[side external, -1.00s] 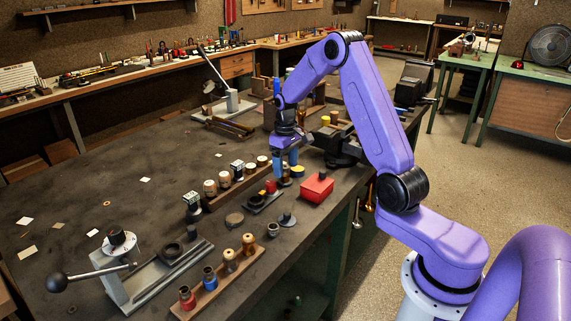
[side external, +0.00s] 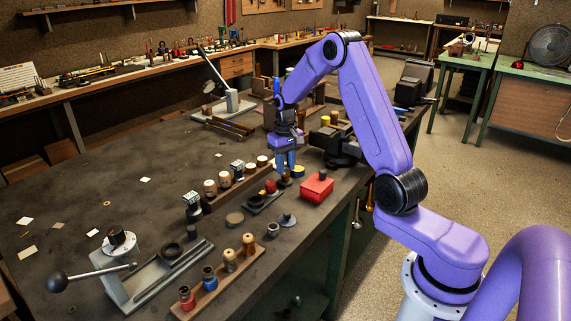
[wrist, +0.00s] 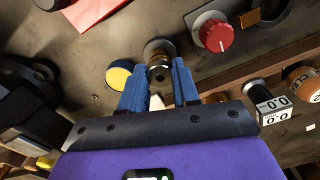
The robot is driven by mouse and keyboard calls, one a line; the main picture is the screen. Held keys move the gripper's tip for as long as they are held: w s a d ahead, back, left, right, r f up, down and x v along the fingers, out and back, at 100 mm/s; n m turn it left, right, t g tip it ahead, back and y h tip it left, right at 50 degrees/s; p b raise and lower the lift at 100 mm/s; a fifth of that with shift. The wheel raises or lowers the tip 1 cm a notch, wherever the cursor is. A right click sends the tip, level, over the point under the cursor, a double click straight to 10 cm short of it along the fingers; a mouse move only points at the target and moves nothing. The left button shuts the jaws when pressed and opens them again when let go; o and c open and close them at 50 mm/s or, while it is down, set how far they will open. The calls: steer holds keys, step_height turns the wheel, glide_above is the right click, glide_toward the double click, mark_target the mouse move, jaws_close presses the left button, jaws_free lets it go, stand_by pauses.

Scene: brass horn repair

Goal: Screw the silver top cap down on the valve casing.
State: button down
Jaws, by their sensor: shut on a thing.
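The fingers are closed in on a small part there. The silver cap cannot be made out clearly from the casing, as the fingers partly hide it. I cannot tell how far down the cap sits.
A yellow-topped disc (wrist: 119,76) stands close beside the left finger. A red knob on a grey plate (wrist: 216,36) is close by on the right. A red box (side external: 317,187) stands near the bench edge. A wooden rack (side external: 238,185) with several capped pieces lies to the left.

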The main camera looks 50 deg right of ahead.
stand_by(0.3)
steer(key=shift+m, duration=2.1)
steer(key=shift+m, duration=2)
steer(key=m, duration=0.4)
steer(key=c, duration=0.6)
jaws_free()
